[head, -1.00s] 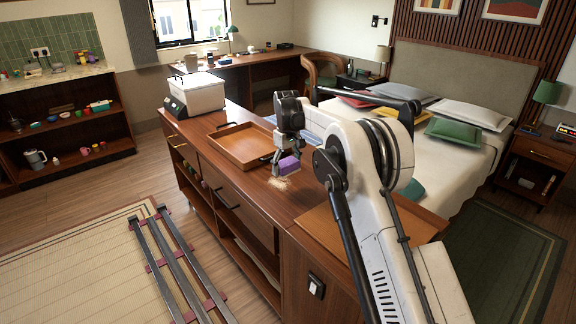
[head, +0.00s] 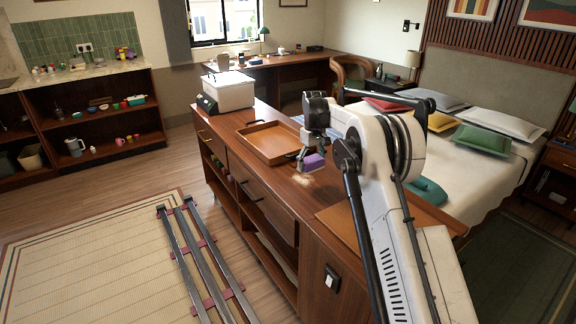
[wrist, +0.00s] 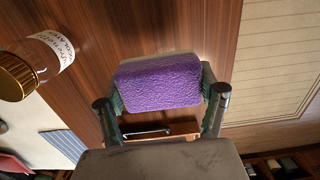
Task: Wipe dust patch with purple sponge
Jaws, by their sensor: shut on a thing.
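The purple sponge (head: 315,161) is held between the fingers of my gripper (head: 311,164), above the wooden counter (head: 262,122). In the wrist view the sponge (wrist: 160,82) fills the gap between the two fingers, one on each side. The dust patch (head: 304,181) is a pale tan smear on the counter, just below and slightly left of the sponge in the head view. Whether the sponge touches the counter is hard to tell. In the wrist view the sponge hides much of the surface behind it.
A wooden tray (head: 247,128) lies left of the sponge, with a white appliance (head: 230,92) beyond it. The wrist view shows a labelled jar with a gold lid (wrist: 17,76). The bed (head: 465,165) stands behind the counter, to the right.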

